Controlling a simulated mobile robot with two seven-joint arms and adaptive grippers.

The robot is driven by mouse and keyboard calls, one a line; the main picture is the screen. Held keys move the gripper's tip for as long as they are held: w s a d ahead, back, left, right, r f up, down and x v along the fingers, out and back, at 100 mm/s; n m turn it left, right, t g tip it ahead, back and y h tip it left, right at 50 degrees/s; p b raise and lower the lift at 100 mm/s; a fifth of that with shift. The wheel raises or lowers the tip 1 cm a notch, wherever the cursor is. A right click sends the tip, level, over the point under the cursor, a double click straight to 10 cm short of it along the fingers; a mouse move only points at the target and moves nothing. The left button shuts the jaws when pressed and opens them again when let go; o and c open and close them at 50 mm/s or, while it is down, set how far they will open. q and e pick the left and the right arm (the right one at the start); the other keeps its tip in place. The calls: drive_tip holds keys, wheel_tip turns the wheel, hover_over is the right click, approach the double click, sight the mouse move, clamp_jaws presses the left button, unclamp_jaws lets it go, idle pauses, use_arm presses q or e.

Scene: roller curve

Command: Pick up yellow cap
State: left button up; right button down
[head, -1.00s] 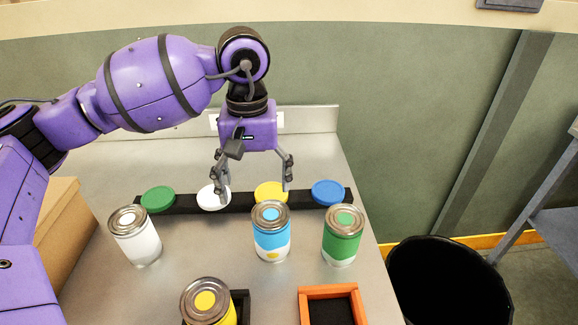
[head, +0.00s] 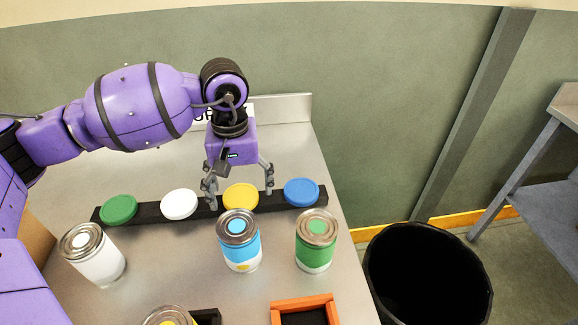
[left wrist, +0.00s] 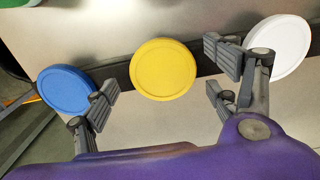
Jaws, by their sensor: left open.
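The yellow cap (head: 240,197) lies on a black bar, between the white cap (head: 179,204) and the blue cap (head: 301,192). My left gripper (head: 240,196) is open above the bar, with its fingers spread to either side of the yellow cap and nothing held. In the left wrist view the yellow cap (left wrist: 163,69) shows between the two fingers (left wrist: 160,88), a little beyond the fingertips, with clear gaps on both sides. I do not see my right gripper.
A green cap (head: 119,209) sits at the bar's left end. In front stand a white can (head: 93,255), a blue can (head: 239,241), a green can (head: 315,241) and a partly cut-off can (head: 169,317). An orange frame (head: 305,305) is near the front. A black bin (head: 428,275) stands right of the table.

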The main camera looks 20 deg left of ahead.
use_arm(q)
drive_tip(key=shift+f, duration=0.15)
drive_tip(key=shift+c, duration=0.3)
drive_tip(key=c, duration=0.7)
drive_tip(key=shift+s, duration=0.1)
drive_tip(key=shift+c, duration=0.6)
